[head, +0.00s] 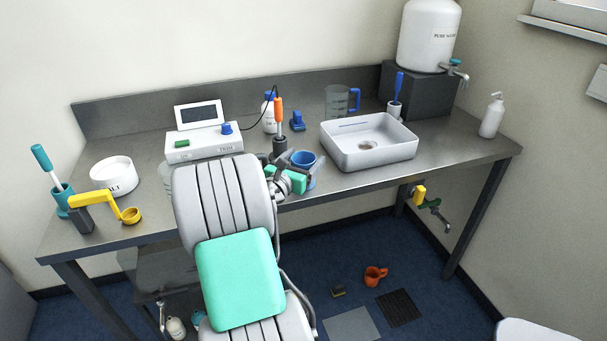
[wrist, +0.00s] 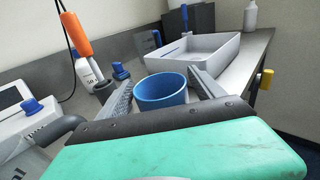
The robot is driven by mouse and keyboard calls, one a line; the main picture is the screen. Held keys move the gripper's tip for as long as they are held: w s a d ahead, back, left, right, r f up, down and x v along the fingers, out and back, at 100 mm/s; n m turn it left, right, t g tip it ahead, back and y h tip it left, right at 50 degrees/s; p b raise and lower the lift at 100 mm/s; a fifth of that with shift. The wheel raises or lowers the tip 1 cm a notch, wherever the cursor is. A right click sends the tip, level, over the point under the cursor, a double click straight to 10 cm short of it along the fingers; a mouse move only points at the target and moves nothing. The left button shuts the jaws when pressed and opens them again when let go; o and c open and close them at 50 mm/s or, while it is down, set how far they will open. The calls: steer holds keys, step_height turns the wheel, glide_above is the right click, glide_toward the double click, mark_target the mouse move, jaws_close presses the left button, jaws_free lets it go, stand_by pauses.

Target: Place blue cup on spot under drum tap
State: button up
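The blue cup (head: 303,159) is over the front part of the steel table, left of the sink, with its mouth up. In the wrist view the blue cup (wrist: 162,91) sits between my two grey fingers, which meet its sides; its lower part is hidden by my gripper's front. My gripper (head: 293,176) appears shut on the cup. The drum (head: 428,37) stands on a dark block (head: 418,92) at the back right, and its tap (head: 455,68) points right. No marked spot is clearly visible on the table below the tap.
The white sink (head: 369,142) lies between cup and drum. A soldering-iron-like orange tool (head: 278,110) stands behind the cup. A jug (head: 338,101) and blue-handled tool (head: 398,87) stand at the back. A white bottle (head: 492,116) stands at the right end.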

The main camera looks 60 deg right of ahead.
jaws_close()
stand_by(0.7)
